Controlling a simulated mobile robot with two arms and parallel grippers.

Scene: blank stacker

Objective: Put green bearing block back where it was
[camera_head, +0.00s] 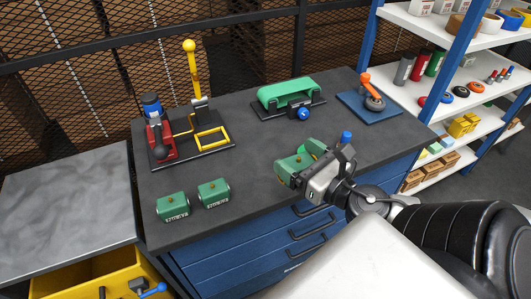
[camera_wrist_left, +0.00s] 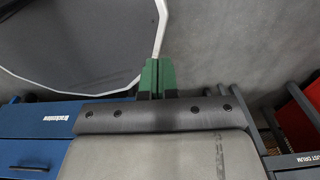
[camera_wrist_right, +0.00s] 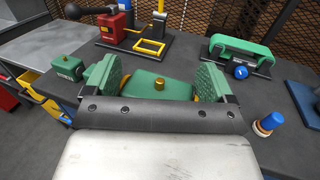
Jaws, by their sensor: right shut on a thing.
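My right gripper (camera_head: 302,166) is shut on a green bearing block (camera_head: 288,168) over the front middle of the dark bench. In the right wrist view the block (camera_wrist_right: 160,86), with a brass knob on top, sits between the two green finger pads. I cannot tell whether its underside touches the bench. Two similar green blocks stand near the bench's front left, a left one (camera_head: 173,206) and a right one (camera_head: 213,192). My left gripper (camera_wrist_left: 157,72) shows only in the left wrist view, fingers together with nothing between them.
A red and yellow press fixture (camera_head: 192,142) stands back left, a green conveyor (camera_head: 289,94) back middle, and an orange-handled tool on a blue plate (camera_head: 370,105) back right. A blue-capped piece (camera_wrist_right: 267,123) is right of my right gripper. Bare benchtop (camera_head: 245,165) lies between the blocks and gripper.

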